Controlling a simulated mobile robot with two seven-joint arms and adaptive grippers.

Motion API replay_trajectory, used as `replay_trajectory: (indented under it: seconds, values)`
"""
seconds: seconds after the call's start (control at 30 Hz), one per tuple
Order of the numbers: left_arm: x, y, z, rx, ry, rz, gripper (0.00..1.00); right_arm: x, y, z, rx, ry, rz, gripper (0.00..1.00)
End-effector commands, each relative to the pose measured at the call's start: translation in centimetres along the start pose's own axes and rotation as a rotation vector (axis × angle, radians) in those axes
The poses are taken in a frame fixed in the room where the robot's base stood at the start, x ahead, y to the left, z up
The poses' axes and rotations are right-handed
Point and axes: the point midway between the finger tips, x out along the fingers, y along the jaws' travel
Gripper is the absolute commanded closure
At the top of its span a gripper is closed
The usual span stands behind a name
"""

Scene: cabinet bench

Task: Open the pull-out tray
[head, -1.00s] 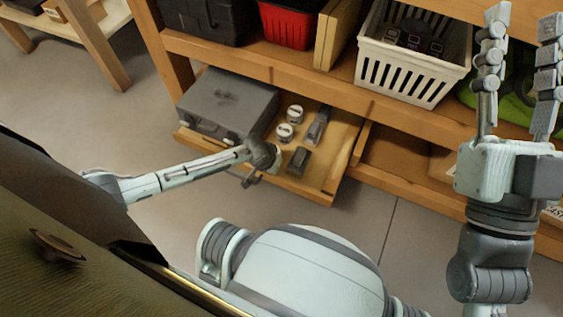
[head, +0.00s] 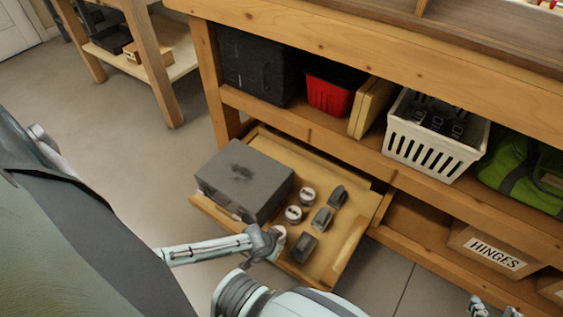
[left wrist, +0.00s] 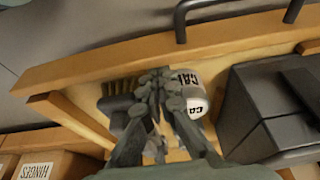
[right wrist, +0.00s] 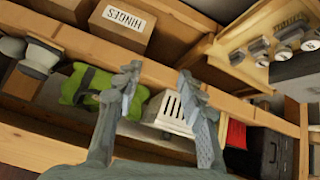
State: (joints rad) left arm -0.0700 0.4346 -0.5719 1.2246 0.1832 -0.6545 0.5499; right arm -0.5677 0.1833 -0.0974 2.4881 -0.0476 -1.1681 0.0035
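The pull-out wooden tray (head: 350,240) stands out from the lower shelf, with bare tray floor showing behind the grey case. My left gripper (head: 268,243) is at the tray's front edge. In the left wrist view, its fingers (left wrist: 160,85) are together over the tray, close to the front board (left wrist: 120,62); a dark bar handle (left wrist: 230,12) lies beyond that board. Contact is unclear. My right gripper (right wrist: 158,78) is open and empty; only its fingertips (head: 495,308) show in the head view.
The upper shelf holds a black case (head: 257,67), a red bin (head: 330,92), a white basket (head: 437,140) and a green bag (head: 525,165). A HINGES box (head: 492,250) sits on the lower shelf, right of the tray. Open floor (head: 160,180) lies left of the tray.

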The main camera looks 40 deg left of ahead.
Motion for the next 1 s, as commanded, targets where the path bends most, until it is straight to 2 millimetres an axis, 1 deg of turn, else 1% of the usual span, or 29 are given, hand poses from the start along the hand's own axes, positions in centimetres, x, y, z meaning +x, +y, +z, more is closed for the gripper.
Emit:
replay_trajectory:
  seconds: [0.03, 0.1, 0.2, 0.3, 0.4, 0.6, 1.0]
  values:
    - [-0.3, 0.0, 1.4, -0.001, -0.018, -0.002, 1.0, -0.4, 0.8, 1.3, 0.0, -0.068, 0.017, 0.6]
    - [-0.5, 0.0, 2.0, 0.0, -0.017, -0.002, 1.0, -0.9, 1.8, 3.3, 0.003, -0.157, 0.037, 0.6]
    - [-0.7, 0.0, 2.8, 0.0, -0.017, -0.002, 1.0, -1.7, 2.8, 5.6, 0.008, -0.261, 0.06, 0.6]
    - [-0.8, 0.0, 3.3, 0.0, -0.016, -0.003, 1.0, -2.4, 3.6, 7.3, 0.014, -0.341, 0.078, 0.6]
    - [-0.9, -0.1, 3.7, 0.001, -0.016, -0.004, 1.0, -3.0, 4.1, 8.5, 0.018, -0.396, 0.089, 0.6]
    - [-1.0, -0.1, 3.9, 0.0, -0.013, -0.003, 1.0, -3.6, 4.5, 9.5, 0.023, -0.445, 0.099, 0.6]
    - [-1.1, -0.1, 3.5, 0.0, -0.005, -0.002, 1.0, -3.6, 4.6, 9.6, 0.023, -0.447, 0.1, 0.6]
